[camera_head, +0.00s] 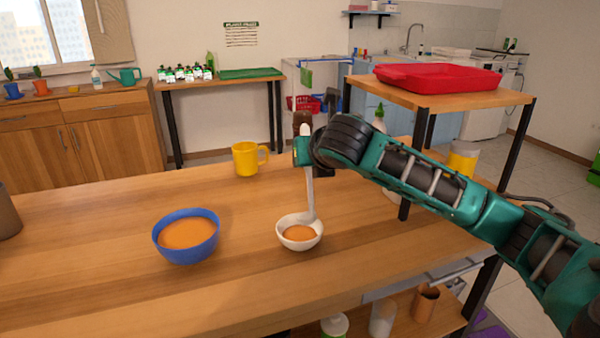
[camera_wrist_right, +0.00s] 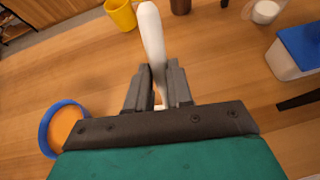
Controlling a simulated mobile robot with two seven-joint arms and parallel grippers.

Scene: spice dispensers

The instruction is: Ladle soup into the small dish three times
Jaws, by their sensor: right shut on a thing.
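A blue bowl (camera_head: 187,237) of orange soup stands on the wooden table; its rim also shows in the right wrist view (camera_wrist_right: 46,127). A small white dish (camera_head: 299,243) with orange soup in it stands to the right of the bowl. My right gripper (camera_head: 304,150) is shut on the white ladle (camera_head: 310,190) and holds it upright above the small dish. The ladle's handle (camera_wrist_right: 152,40) rises between the fingers (camera_wrist_right: 157,85) in the right wrist view. The ladle's lower end is at the dish's rim; whether they touch, I cannot tell. My left gripper is not in view.
A yellow mug (camera_head: 247,159) stands behind the dish on the table (camera_head: 100,235). A red tray (camera_head: 437,78) lies on a raised wooden stand at the right. The table's left and front parts are mostly clear.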

